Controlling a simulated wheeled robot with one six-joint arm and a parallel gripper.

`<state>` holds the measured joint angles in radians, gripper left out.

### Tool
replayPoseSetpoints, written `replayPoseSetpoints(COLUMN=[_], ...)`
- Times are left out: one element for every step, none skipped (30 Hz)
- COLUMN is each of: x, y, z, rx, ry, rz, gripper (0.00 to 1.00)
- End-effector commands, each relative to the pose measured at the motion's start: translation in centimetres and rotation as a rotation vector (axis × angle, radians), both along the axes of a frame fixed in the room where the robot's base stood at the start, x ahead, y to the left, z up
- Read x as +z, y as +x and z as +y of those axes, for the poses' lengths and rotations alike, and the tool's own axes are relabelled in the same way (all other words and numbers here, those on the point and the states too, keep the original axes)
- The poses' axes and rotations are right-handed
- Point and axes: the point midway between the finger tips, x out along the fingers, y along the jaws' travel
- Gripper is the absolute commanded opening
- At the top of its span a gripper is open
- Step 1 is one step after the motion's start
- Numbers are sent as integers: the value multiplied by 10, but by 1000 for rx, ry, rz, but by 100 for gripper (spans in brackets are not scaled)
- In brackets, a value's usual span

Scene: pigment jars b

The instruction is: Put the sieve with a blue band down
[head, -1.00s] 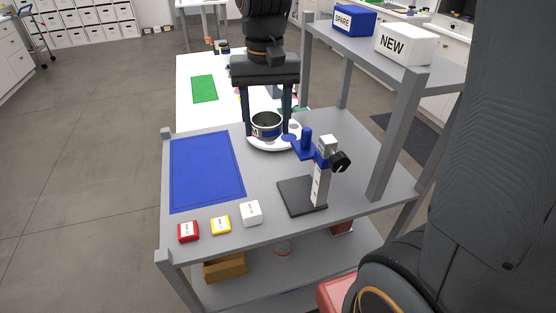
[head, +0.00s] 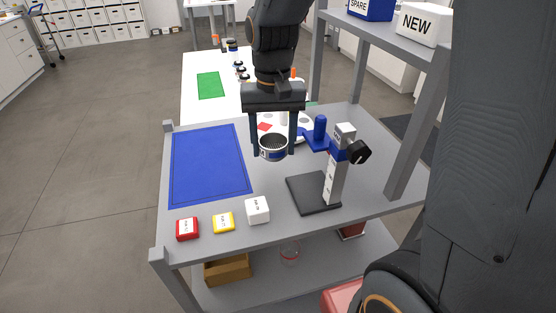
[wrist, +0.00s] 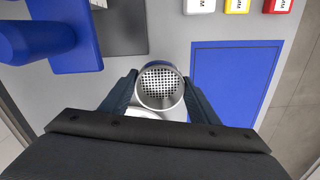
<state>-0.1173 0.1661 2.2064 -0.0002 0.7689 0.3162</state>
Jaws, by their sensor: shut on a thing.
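The sieve with a blue band (head: 273,148) is a small silver cup with a perforated bottom. My gripper (head: 272,150) is shut on it and holds it above the grey table, between the blue mat and the stand. In the wrist view the sieve (wrist: 160,86) sits between the two fingers, its holed mesh facing the camera. The blue mat (head: 208,165) lies flat and bare on the left of the table; its outline also shows in the wrist view (wrist: 235,80). The white round plate (head: 301,133) is partly hidden behind my gripper.
Red (head: 187,229), yellow (head: 223,222) and white (head: 257,210) blocks line the front edge. A shelf post (head: 418,125) stands at right.

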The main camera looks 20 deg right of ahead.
Motion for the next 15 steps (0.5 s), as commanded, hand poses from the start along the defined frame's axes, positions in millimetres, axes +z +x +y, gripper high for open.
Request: replayPoseSetpoints(x=[-7, -11, -14, -16, -18, -21, -25, -29, -34, -39, -43, -48, -52, -54, -57], y=[-1, -2, -1, -1, -1, -1, -1, -1, -2, -2, -1, -1, -1, -1, -1], z=[0, 0, 0, 0, 0, 0, 0, 0, 0, 0, 0, 0, 0, 0, 0], rx=[0, 0, 0, 0, 0, 0, 0, 0, 0, 0, 0, 0, 0, 0, 0], ry=[0, 0, 0, -1, 0, -1, 0, 0, 0, 0, 0, 0, 0, 0, -1], rz=[4, 4, 3, 2, 1, 2, 4, 4, 4, 4, 4, 4, 3, 3, 2], gripper=[27, 27, 27, 27, 27, 27, 27, 27, 27, 27, 27, 27, 27, 27, 27])
